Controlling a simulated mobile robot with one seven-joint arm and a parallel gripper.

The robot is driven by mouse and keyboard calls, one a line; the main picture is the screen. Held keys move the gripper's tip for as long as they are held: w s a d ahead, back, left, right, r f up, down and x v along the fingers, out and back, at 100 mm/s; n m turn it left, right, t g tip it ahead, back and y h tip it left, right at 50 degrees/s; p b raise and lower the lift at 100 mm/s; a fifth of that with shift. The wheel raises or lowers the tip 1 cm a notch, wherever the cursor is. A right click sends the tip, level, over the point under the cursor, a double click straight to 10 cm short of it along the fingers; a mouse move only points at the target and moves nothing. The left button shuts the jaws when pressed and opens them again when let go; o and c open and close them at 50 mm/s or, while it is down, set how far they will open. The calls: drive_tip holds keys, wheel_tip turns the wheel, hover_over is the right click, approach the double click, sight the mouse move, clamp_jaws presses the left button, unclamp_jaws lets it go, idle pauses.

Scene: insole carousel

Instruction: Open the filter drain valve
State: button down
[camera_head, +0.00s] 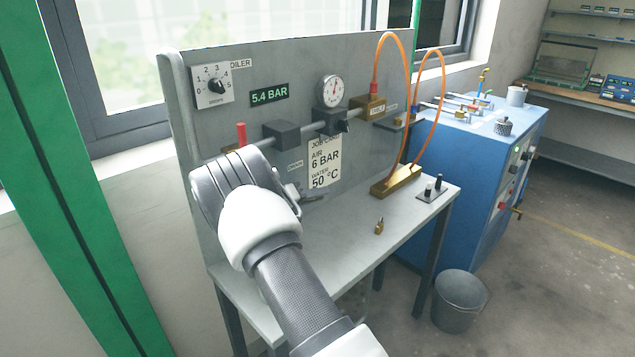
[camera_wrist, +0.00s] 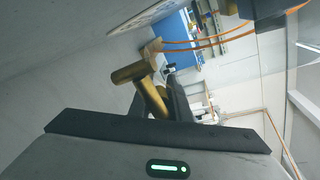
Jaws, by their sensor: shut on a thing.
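My gripper (camera_head: 292,194) is at the wall panel's lower middle, just below and beside the small drain label (camera_head: 295,165). Its hand hides most of that spot in the head view. In the wrist view a brass T-shaped valve piece (camera_wrist: 131,72) reaches down to a dark finger (camera_wrist: 178,100). My gripper is shut on this brass piece, which I take to be the drain valve. How far the valve is turned cannot be told. The dark filter block (camera_head: 282,134) sits on the pipe above.
The panel carries a boiler dial (camera_head: 214,86), a 5.4 BAR display (camera_head: 269,94), a gauge (camera_head: 332,91) and a job card (camera_head: 324,164). An orange hose (camera_head: 405,110) loops to a brass block (camera_head: 397,182). A small brass padlock-like piece (camera_head: 379,227) lies on the bench (camera_head: 340,240).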

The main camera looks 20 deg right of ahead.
drive_tip(key=shift+a+f+g+y+p, duration=0.1)
drive_tip(key=shift+f+g+y+p, duration=0.15)
drive_tip(key=shift+y+p, duration=0.8)
drive_tip(key=shift+f+g+y+p, duration=0.1)
drive_tip(key=shift+g+y+p, duration=0.25)
drive_tip(key=shift+p, duration=1.35)
drive_tip(key=c, duration=1.7)
unclamp_jaws()
drive_tip(key=shift+c, duration=0.2)
drive_tip(key=shift+f, duration=0.15)
drive_tip(key=shift+f, duration=0.1)
drive_tip(key=shift+a, duration=0.2)
drive_tip(key=v, duration=0.7)
drive_tip(key=shift+s+r, duration=0.1)
drive_tip(key=shift+r, duration=0.15)
